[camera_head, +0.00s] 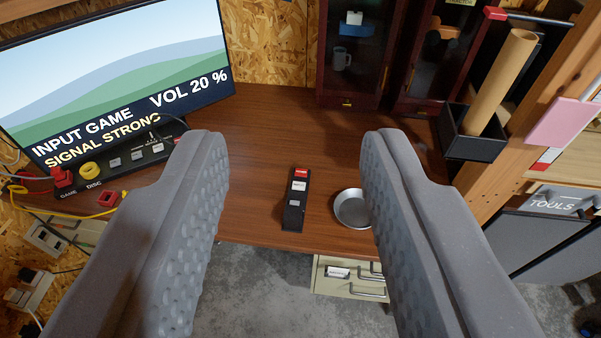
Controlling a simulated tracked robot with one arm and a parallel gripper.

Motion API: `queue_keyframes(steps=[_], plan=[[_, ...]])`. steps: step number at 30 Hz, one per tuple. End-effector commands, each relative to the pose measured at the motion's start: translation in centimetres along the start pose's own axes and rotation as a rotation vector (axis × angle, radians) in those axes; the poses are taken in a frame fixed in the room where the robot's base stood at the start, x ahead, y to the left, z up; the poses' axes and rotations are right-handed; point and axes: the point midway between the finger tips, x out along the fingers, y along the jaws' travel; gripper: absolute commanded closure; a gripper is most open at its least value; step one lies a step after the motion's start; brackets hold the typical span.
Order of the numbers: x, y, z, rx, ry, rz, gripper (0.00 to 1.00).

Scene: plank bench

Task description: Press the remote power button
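The black remote (293,216) lies on the brown wooden bench top, close to its front edge. It has a red button (302,173) at its far end, with a white button (299,186) and a grey button (294,203) below it. Which one is the power button cannot be read. My gripper (292,150) is open and empty, with its two grey fingers wide apart. The remote shows between and beyond the fingers, and I see no contact with it.
A round metal dish (352,210) sits just right of the remote, partly behind the right finger. A lit screen (110,70) and a black console (120,162) stand at left. A dark cabinet (352,98) and black box (470,145) stand behind. The bench middle is clear.

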Motion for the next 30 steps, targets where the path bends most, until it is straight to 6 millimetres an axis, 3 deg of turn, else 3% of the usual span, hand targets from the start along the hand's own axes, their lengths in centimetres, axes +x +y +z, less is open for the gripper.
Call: queue_keyframes(steps=[3,7,30], plan=[[0.00,0.00,0.01,0.000,0.000,0.000,0.64],[0.00,0.00,0.00,0.000,0.000,0.000,1.00],[0.00,0.00,0.00,0.000,0.000,0.000,1.00]])
